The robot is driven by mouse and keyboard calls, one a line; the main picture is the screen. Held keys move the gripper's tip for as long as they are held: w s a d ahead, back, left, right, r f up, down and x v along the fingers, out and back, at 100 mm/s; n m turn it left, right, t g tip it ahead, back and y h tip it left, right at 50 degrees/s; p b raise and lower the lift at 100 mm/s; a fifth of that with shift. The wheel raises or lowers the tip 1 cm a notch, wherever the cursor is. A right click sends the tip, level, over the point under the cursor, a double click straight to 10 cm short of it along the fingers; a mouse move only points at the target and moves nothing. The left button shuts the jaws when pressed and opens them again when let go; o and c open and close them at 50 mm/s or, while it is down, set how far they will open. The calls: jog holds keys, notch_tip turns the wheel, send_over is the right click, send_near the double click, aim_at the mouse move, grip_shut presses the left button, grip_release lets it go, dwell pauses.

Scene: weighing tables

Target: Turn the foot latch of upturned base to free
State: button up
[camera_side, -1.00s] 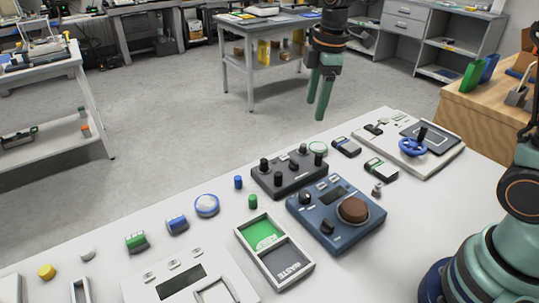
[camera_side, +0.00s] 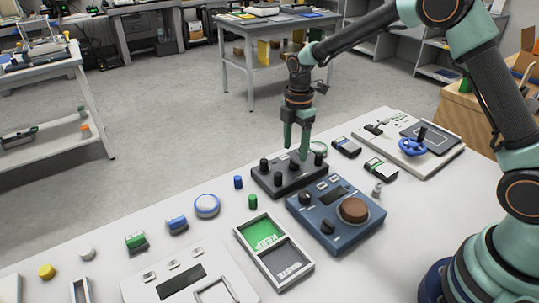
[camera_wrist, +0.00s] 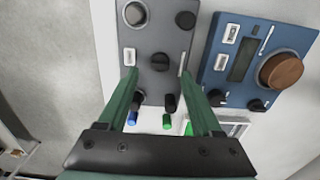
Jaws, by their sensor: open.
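The upturned base (camera_side: 273,183) is a dark grey box with several black round feet, lying on the white table. In the wrist view the base (camera_wrist: 148,37) fills the upper middle. A black knob (camera_wrist: 160,62) sits at its centre, between my fingers; I cannot tell for sure whether this is the foot latch or which way it is set. My gripper (camera_side: 296,153) points down over the base, open and empty. In the wrist view my gripper (camera_wrist: 158,70) has one green finger on each side of the central knob. Contact cannot be made out.
A blue scale (camera_side: 335,238) with a brown round pad stands close to the right of the base. A green and grey tray (camera_side: 298,281) is in front. Small blue (camera_side: 238,182) and green (camera_side: 252,202) cylinders stand beside the base. A panel with a blue handwheel (camera_side: 412,147) is at the back right.

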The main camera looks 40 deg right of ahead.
aim_at(294, 161)
jog(key=shift+f, duration=1.95)
grip_shut()
